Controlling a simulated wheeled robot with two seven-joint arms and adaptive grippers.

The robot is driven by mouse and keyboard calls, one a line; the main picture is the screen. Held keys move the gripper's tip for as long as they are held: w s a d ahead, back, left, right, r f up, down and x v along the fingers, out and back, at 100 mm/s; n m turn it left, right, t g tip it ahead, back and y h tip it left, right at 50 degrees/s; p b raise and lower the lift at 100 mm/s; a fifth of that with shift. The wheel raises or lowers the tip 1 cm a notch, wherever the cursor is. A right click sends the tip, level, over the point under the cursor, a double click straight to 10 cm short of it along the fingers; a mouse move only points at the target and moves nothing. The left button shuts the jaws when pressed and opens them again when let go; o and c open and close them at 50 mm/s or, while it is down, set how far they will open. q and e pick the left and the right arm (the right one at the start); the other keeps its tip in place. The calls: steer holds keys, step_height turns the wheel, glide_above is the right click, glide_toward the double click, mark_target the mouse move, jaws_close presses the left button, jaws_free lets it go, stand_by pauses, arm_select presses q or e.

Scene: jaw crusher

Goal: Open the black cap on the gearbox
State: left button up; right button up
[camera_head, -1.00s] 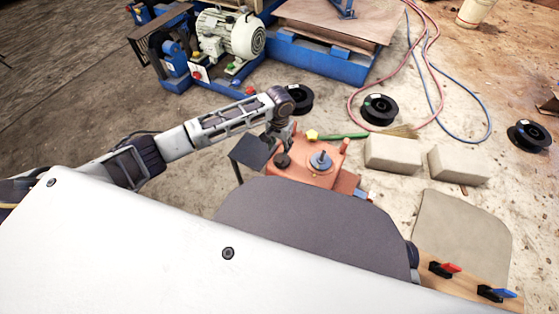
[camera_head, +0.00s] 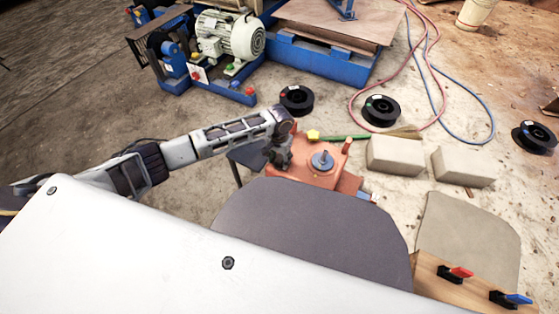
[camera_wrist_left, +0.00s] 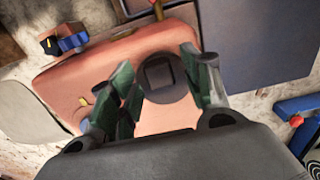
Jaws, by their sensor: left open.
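The gearbox (camera_head: 322,174) is a reddish-orange box with a grey round fitting and shaft on top, just beyond my body in the head view. It fills much of the left wrist view (camera_wrist_left: 75,75). The black cap (camera_wrist_left: 163,78), round with a square centre, lies between the open fingers of my left gripper (camera_wrist_left: 160,90). I cannot tell whether the fingers touch it. In the head view my left gripper (camera_head: 279,158) is over the left part of the gearbox and hides the cap. My right gripper is not in view.
A yellow knob (camera_head: 313,134) and a green stick lie behind the gearbox. Two pale blocks (camera_head: 395,155) and several black spools (camera_head: 381,110) are on the floor to the right. A blue machine frame with a motor (camera_head: 230,35) stands at the back. Red and blue valve handles (camera_head: 461,272) are at lower right.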

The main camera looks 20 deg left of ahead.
arm_select(q)
steer(key=shift+f, duration=0.25)
jaws_close()
stand_by(0.3)
